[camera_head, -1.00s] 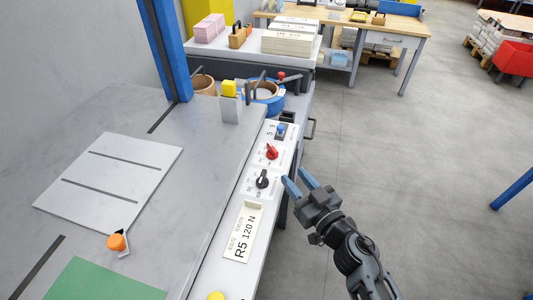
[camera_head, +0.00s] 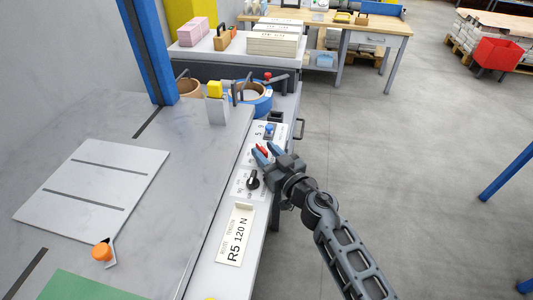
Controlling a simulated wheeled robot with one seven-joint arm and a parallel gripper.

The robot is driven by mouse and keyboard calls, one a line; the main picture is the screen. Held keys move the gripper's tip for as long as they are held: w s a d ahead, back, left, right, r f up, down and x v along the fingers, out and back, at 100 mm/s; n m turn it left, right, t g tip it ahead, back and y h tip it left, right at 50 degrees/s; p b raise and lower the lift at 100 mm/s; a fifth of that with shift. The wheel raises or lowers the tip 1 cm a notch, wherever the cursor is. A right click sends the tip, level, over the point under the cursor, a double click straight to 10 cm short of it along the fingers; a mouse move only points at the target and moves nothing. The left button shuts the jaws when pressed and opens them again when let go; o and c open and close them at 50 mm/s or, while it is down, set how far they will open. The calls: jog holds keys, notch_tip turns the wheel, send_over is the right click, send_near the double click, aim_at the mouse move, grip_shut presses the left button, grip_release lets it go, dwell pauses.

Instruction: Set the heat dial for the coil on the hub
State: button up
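A control strip on the side of the bench carries a red dial (camera_head: 261,149) and a black dial (camera_head: 253,181) nearer to me, each on a white plate with print too small to read. I cannot tell which one is the heat dial. My gripper (camera_head: 267,153) is open, its blue fingertips on either side of the red dial and partly hiding it. I cannot tell whether they touch it. A blue-sided coil (camera_head: 256,98) sits behind, with dark levers over it; its hub is not clearly visible. A label card (camera_head: 236,236) reads "R5 120 N", with smaller print above.
A blue button (camera_head: 270,128) lies beyond the red dial. A blue post (camera_head: 148,50), a yellow-topped block (camera_head: 216,103) and an orange knob (camera_head: 102,250) stand on the grey bench (camera_head: 185,150). Open floor (camera_head: 400,160) lies to the right.

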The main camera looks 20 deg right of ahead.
jog(key=shift+c, duration=0.3)
grip_shut()
